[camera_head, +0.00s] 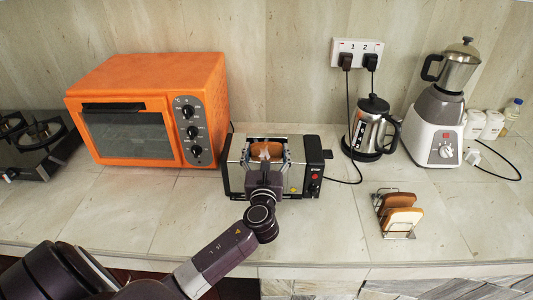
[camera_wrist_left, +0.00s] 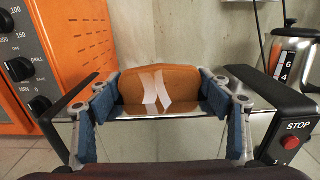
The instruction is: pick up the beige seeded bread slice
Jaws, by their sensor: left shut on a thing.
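A bread slice (camera_wrist_left: 135,88) with an orange-brown face and pale white marks stands upright at the toaster top, between the fingers of my left gripper (camera_wrist_left: 161,105). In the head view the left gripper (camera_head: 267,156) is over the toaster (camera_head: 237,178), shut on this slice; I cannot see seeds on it. The slice's lower part is hidden by the toaster top. A wire rack (camera_head: 381,206) at the right holds a brown slice (camera_head: 397,200) and a paler beige slice (camera_head: 404,218). My right gripper is not in view.
An orange oven (camera_head: 125,135) stands left of the toaster. A steel kettle (camera_head: 371,128) and a blender (camera_head: 438,120) stand at the right, with cords from a wall socket (camera_head: 356,52). The counter between toaster and rack is clear.

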